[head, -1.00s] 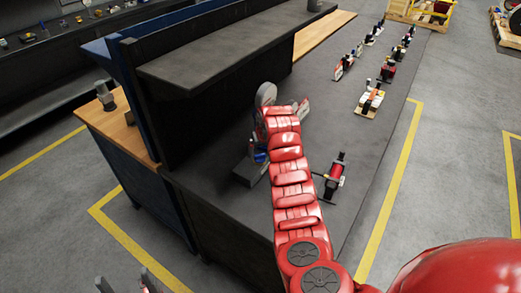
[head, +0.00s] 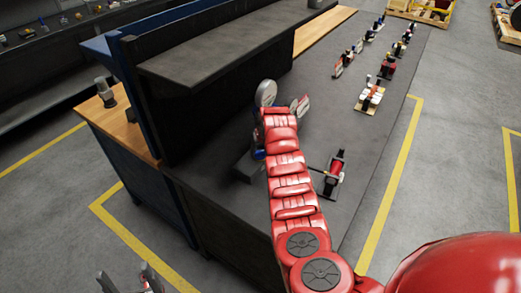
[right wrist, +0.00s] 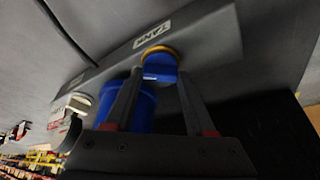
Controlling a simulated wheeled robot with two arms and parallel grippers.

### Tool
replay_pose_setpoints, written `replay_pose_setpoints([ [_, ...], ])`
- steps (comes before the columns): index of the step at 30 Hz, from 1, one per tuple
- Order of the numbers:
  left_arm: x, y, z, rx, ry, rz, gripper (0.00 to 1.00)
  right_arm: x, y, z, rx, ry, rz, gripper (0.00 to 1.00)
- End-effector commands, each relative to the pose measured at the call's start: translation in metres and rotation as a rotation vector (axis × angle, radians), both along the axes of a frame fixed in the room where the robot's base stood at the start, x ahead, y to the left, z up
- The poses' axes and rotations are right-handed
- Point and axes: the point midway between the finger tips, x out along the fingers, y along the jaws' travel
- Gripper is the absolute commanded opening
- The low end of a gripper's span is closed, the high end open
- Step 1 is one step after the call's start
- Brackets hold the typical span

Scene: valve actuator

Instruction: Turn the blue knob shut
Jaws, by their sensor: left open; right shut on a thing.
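The blue knob (right wrist: 160,66), with a yellow ring at its far end, is on a grey bar lettered "TANK" in the right wrist view. My right gripper (right wrist: 161,76) has its fingertips on either side of the knob and is shut on it. A larger blue part (right wrist: 142,108) shows behind the fingers. In the head view, my right arm hides the right gripper and most of the device; a small blue part (head: 258,154) shows beside the arm. My left gripper (head: 130,276) is open and empty at the lower left, away from the bench.
A grey disc (head: 266,92) and a small sign (head: 302,105) stand behind my right arm. A red and black device (head: 333,173) stands close to its right. A dark shelf (head: 215,60) overhangs the bench. Several more devices line the bench's right side.

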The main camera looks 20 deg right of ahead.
Motion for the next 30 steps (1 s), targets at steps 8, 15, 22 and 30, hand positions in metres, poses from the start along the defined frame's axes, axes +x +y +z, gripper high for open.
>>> replay_pose_setpoints([
  [8,0.000,0.000,-0.001,0.000,0.000,0.000,0.81,0.000,0.000,0.000,0.000,0.000,-0.003,0.00],
  [15,0.000,0.000,-0.009,0.000,0.000,0.000,0.81,0.000,0.001,-0.002,0.001,-0.001,-0.061,0.00],
  [22,0.000,0.000,-0.031,0.000,0.000,0.000,0.81,0.002,0.002,-0.004,0.001,-0.005,-0.216,0.00],
  [30,0.000,0.000,-0.074,0.000,0.000,0.000,0.81,0.002,0.004,-0.007,0.003,-0.005,-0.468,0.00],
])
